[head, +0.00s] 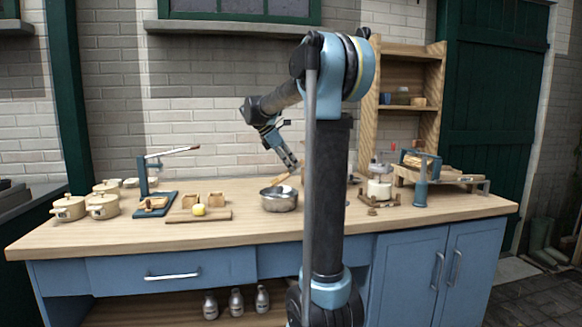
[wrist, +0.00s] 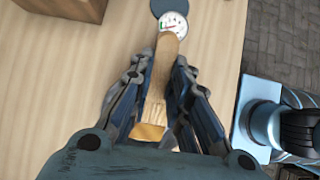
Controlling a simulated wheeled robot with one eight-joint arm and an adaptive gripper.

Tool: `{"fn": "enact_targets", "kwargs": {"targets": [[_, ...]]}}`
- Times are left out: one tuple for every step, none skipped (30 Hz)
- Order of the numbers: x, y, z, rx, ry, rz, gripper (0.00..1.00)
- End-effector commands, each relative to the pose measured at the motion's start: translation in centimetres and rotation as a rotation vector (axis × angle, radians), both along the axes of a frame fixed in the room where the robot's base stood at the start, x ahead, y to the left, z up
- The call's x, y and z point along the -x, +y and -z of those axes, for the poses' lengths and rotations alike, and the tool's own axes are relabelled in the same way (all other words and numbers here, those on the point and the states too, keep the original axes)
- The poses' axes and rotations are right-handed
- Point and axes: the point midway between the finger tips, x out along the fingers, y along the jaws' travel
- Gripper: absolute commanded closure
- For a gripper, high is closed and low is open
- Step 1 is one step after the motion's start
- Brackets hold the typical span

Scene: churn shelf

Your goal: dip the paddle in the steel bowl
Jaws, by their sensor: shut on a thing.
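The steel bowl (head: 279,203) stands on the wooden worktop, left of my arm in the head view. My gripper (head: 291,163) is above the bowl, pointing down and to the right. The wooden paddle (head: 280,179) shows as a light, slanted piece between the gripper and the bowl's rim. I cannot tell whether its lower end is inside the bowl. In the wrist view my gripper (wrist: 157,105) is shut on the paddle (wrist: 160,80), whose wood lies between the fingers. The bowl cannot be made out in the wrist view.
Left of the bowl are a wooden board (head: 205,215) with a yellow ball, a blue lever press (head: 145,178) and several lidded pots (head: 103,205). A glass jar (head: 379,188) stands to the right. A round dial (wrist: 173,23) shows beyond the paddle in the wrist view.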

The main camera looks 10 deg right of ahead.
Motion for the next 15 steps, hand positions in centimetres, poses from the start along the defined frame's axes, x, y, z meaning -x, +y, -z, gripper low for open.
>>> {"fn": "enact_targets", "kwargs": {"targets": [[0.00, 0.00, 0.00, 0.000, 0.000, 0.000, 1.00], [0.00, 0.00, 0.00, 0.000, 0.000, 0.000, 1.00], [-0.01, 0.00, 0.00, 0.000, 0.000, 0.000, 1.00], [-0.01, 0.00, 0.00, 0.000, 0.000, 0.000, 1.00], [-0.01, 0.00, 0.00, 0.000, 0.000, 0.000, 1.00], [-0.01, 0.00, 0.00, 0.000, 0.000, 0.000, 1.00], [-0.01, -0.01, 0.01, 0.000, 0.000, 0.000, 1.00], [-0.01, -0.01, 0.01, 0.000, 0.000, 0.000, 1.00], [0.00, -0.01, 0.01, 0.000, 0.000, 0.000, 1.00], [0.00, -0.01, 0.01, 0.000, 0.000, 0.000, 1.00], [0.00, -0.01, -0.01, 0.000, 0.000, 0.000, 1.00], [0.00, -0.01, -0.06, 0.000, 0.000, 0.000, 1.00], [-0.01, -0.01, -0.13, 0.000, 0.000, 0.000, 1.00], [0.00, 0.00, -0.22, 0.000, 0.000, 0.000, 1.00], [-0.01, 0.00, -0.39, 0.000, 0.000, 0.000, 1.00]]}}
